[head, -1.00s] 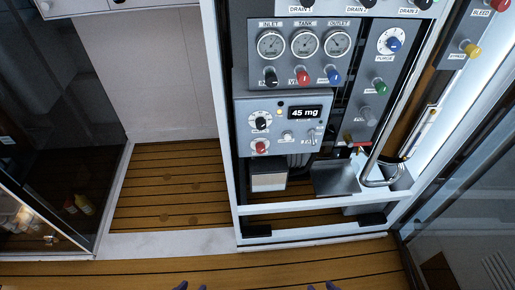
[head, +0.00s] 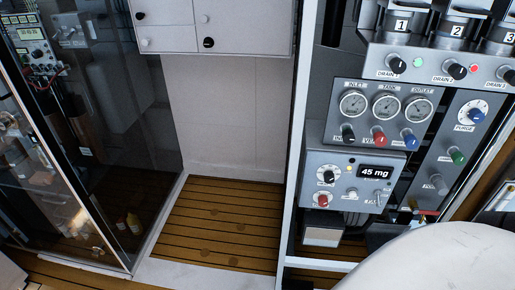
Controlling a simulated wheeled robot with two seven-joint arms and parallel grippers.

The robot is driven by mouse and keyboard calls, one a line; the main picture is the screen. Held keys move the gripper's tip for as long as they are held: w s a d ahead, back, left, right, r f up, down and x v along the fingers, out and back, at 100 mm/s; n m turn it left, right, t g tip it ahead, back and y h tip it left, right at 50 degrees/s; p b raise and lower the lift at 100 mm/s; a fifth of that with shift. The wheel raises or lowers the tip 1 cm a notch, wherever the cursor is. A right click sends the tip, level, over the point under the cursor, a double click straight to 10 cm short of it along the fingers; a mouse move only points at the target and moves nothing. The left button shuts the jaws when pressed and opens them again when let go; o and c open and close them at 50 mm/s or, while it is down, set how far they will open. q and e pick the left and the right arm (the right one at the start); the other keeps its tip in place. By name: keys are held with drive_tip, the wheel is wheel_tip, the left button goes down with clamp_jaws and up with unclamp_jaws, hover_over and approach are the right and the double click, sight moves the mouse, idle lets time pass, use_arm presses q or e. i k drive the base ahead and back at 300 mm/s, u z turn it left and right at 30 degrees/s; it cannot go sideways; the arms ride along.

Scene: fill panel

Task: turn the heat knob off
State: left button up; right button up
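The control box (head: 345,180) with the "45 mg" display (head: 375,172) is on the fill panel, right of centre. It carries a black knob on a white dial (head: 328,176), a red knob (head: 323,200) below that, a pale knob (head: 351,192) and a small switch at the right. The lettering beside these knobs is too small to read, so I cannot tell which one is the heat knob. Neither of my grippers shows in the head view.
Above are three gauges (head: 386,105) with black, red and blue knobs, then drain knobs (head: 457,71). The purge knob (head: 475,116) is at the right. A glass-fronted cabinet (head: 130,130) stands left. Wooden floor (head: 220,225) lies between. A large white rounded part hides the lower right.

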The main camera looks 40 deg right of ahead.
sight(329, 176)
drive_tip(key=u, duration=0.25)
drive_tip(key=i, duration=1.1)
drive_tip(key=z, duration=2.05)
